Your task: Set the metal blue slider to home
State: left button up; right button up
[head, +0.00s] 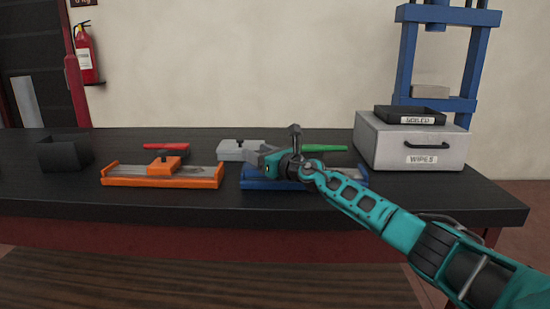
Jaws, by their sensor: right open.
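The blue slider (258,184) lies on the dark bench top at the centre, long side across the view. It has a blue frame and a grey metal track (345,174). My right gripper (274,153) is open at the blue slider, in front of or over its middle and left part. The gripper hides the slider's movable block, so I cannot tell where the block stands or whether the fingers touch it. My left gripper is not in view.
An orange slider (160,181) lies to the left. Behind are a red bar (166,146), a grey block (232,150) and a green bar (323,148). A black bin (65,154) stands far left. A white wipes drawer box (385,150) with a black tray (410,115) stands right.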

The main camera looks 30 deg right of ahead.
jog(key=p+v, duration=0.2)
jog(key=v, duration=0.2)
jog(key=shift+s+d+r, duration=0.1)
jog(key=shift+r, duration=0.05)
jog(key=p+v, duration=0.1)
jog(key=v, duration=0.5)
jog(key=shift+s+d, duration=0.1)
jog(key=shift+s, duration=0.2)
jog(key=shift+s+d, duration=0.1)
jog(key=shift+s, duration=0.5)
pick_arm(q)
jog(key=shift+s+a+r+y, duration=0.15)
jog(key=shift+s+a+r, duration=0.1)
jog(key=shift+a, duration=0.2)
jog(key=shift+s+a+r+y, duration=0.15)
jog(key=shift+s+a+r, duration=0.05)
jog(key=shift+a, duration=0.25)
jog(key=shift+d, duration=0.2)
